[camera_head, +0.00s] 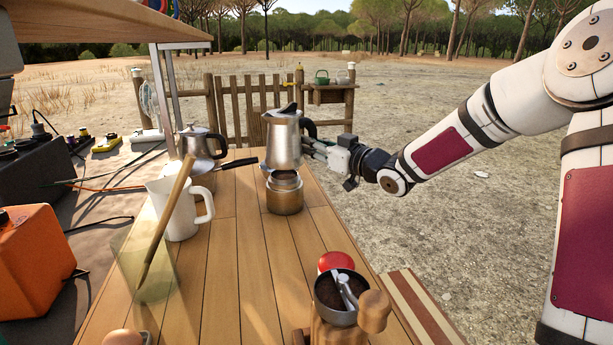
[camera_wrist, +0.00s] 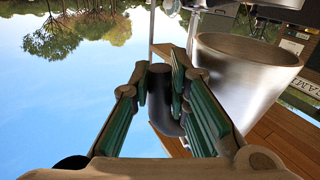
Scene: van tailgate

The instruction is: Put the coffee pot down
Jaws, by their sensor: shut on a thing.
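The silver coffee pot (camera_head: 283,143), with a dark lid and black handle, is upright near the far right part of the wooden table in the head view. My gripper (camera_head: 319,146) reaches in from the right and is shut on its handle. In the wrist view the green-padded fingers (camera_wrist: 161,92) close around the black handle (camera_wrist: 160,78), and the pot's metal body (camera_wrist: 245,75) fills the right side. A round metal base (camera_head: 285,197) stands on the table just below the pot in the picture. I cannot tell whether the pot touches it or the table.
A pan with a dark handle (camera_head: 236,164), another metal pot (camera_head: 203,141) and a white jug (camera_head: 180,211) stand left. A grinder (camera_head: 338,299) and a red round object (camera_head: 336,262) are at the front right. The boards mid-table are clear.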

